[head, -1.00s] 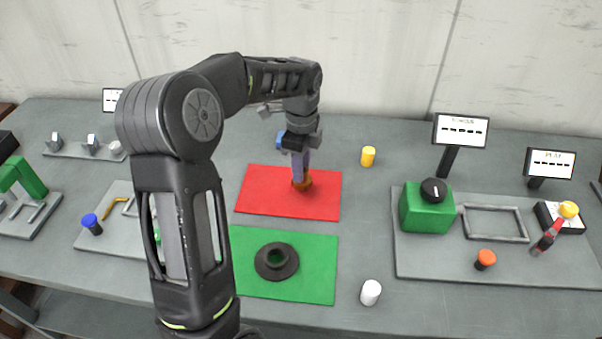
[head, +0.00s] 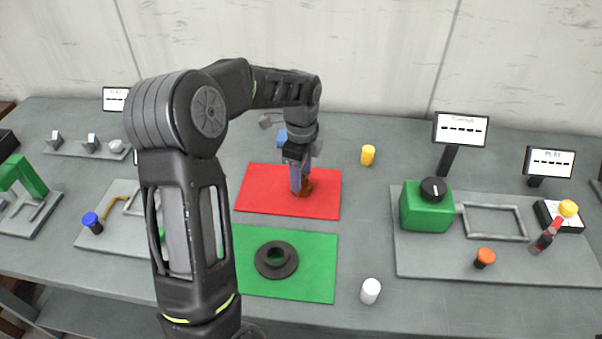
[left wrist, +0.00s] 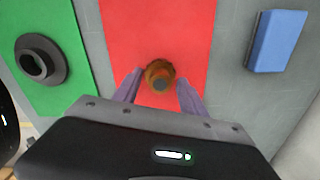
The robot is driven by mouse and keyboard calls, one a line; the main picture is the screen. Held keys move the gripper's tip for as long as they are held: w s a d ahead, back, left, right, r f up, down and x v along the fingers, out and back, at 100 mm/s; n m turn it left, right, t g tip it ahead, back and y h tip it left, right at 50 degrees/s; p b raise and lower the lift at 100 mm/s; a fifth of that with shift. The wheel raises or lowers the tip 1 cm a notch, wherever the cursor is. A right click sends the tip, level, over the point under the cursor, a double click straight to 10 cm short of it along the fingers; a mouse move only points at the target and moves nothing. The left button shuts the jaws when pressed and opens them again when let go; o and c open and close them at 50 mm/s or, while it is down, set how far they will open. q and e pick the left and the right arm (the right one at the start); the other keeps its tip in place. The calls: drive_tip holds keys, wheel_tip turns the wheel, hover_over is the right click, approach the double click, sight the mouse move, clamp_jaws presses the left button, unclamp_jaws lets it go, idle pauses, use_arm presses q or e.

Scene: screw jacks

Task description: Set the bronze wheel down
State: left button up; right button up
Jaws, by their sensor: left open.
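The bronze wheel (head: 307,187) is small and brown-orange and rests on the red mat (head: 262,200), toward the mat's right side. In the left wrist view the wheel (left wrist: 159,70) shows from above with a dark centre. My left gripper (head: 299,186) is at the wheel and points down. In the left wrist view its two purple fingers (left wrist: 158,90) stand apart, one on each side of the wheel's near part, with gaps visible. The fingers partly hide the wheel in the head view. My right gripper is not in view.
A dark flanged ring (head: 276,260) sits on the green mat (head: 318,284) in front of the red one. A blue block (left wrist: 276,41) lies behind the red mat. A yellow cylinder (head: 368,156) and a white cylinder (head: 370,291) stand to the right, beside a grey panel (head: 420,262).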

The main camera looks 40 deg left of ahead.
use_arm(q)
drive_tip(key=shift+r, duration=0.1)
wheel_tip(320, 180, up, 12)
drive_tip(key=shift+b, duration=0.45)
idle(0.9)
